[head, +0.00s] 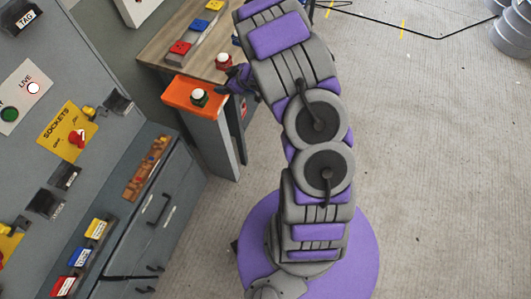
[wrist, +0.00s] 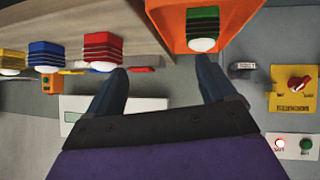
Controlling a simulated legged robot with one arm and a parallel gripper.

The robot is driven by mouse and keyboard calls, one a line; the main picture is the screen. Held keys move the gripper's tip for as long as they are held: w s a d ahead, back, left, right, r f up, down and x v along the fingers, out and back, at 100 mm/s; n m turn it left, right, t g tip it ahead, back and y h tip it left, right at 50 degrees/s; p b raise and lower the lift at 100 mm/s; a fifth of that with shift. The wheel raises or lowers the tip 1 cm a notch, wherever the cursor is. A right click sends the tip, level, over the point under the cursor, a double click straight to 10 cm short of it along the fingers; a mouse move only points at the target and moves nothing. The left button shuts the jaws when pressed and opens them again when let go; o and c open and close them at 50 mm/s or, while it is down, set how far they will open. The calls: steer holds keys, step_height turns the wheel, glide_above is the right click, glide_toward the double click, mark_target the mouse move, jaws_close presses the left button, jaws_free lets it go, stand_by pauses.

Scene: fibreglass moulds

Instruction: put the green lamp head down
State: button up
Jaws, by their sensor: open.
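The green lamp head (head: 199,97), a dark ribbed body with a white dome, stands on the orange tray (head: 176,89) in the head view. In the wrist view the green lamp head (wrist: 203,24) shows inside the orange tray (wrist: 240,12), beyond the right finger. My gripper (wrist: 160,82) is open, with nothing between its fingers. In the head view my gripper (head: 238,80) is at the tray's right end, beside the lamp head and apart from it; its fingers are small and partly hidden there.
A red lamp head (head: 223,62) stands on the wooden bench (head: 160,48) near my gripper; in the wrist view blue (wrist: 45,54) and yellow (wrist: 12,60) ones line up beside it. A grey control panel (head: 50,110) fills the left. The floor at right is mostly clear.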

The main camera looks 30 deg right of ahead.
steer(key=s+d+r+m+h, duration=0.2)
steer(key=d+r+h, duration=0.3)
steer(key=d+r, duration=0.3)
steer(key=s+r+m+g+h, duration=0.3)
steer(key=s+r+g, duration=0.1)
steer(key=s+r, duration=0.55)
steer(key=s+a+r+g+y, duration=0.1)
steer(key=s+a+r+g, duration=0.1)
steer(key=s+a, duration=0.4)
steer(key=s+a+r+m+g+y, duration=0.1)
steer(key=s+a+g, duration=0.2)
steer(key=s, duration=1.3)
steer(key=s+a+r+g+y, duration=0.2)
steer(key=s+a, duration=0.7)
steer(key=s, duration=0.2)
steer(key=shift+a+r+m+g, duration=0.25)
steer(key=shift+r+m+g, duration=0.05)
steer(key=shift+f, duration=0.1)
